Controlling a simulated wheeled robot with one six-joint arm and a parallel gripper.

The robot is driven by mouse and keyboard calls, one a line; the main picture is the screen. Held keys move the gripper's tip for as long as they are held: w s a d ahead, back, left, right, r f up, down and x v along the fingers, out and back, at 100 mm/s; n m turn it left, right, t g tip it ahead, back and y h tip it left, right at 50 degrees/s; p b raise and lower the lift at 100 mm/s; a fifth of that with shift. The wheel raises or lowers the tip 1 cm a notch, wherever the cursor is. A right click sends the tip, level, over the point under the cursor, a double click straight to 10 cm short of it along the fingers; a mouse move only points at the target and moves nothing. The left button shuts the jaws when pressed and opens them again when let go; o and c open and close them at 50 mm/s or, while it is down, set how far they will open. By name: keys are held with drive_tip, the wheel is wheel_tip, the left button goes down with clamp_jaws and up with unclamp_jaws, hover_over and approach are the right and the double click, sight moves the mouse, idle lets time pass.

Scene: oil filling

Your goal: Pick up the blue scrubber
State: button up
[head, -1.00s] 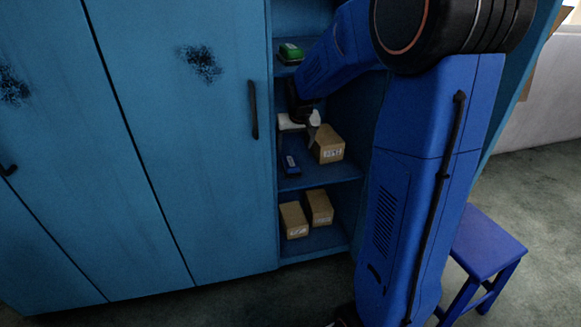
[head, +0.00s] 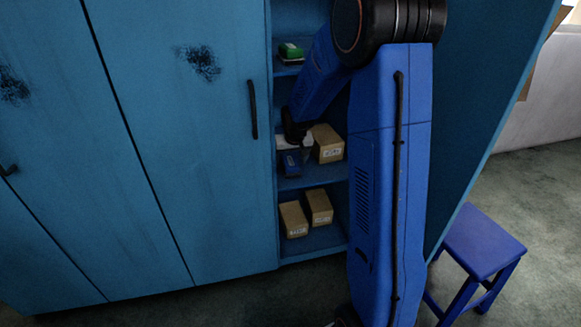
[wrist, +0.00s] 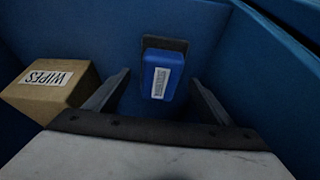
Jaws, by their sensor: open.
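The blue scrubber (wrist: 160,78) lies on the cabinet's middle shelf, with a dark pad on its far end and a white label on its face. In the head view it shows as a small blue block (head: 291,164) just below the arm's end. My gripper (wrist: 165,88) is open, with one dark finger on each side of the scrubber's near part in the wrist view. I see gaps between the fingers and the scrubber.
A cardboard box marked WIPES (wrist: 45,90) stands close on the left of the gripper in the wrist view. Two more boxes (head: 294,219) sit on the shelf below. A green item (head: 291,52) lies on the shelf above. Cabinet walls enclose the shelf. A blue stool (head: 483,240) stands at right.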

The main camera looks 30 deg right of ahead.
drive_tip(key=shift+x, duration=0.8)
drive_tip(key=c, duration=1.2)
drive_tip(key=shift+o, duration=0.2)
drive_tip(key=shift+r, duration=0.9)
wheel_tip(320, 180, up, 2)
drive_tip(key=shift+r, duration=0.1)
drive_tip(key=s+a, duration=0.4)
drive_tip(key=s, duration=1.3)
drive_tip(key=shift+s+f, duration=0.25)
drive_tip(key=shift+s, duration=0.05)
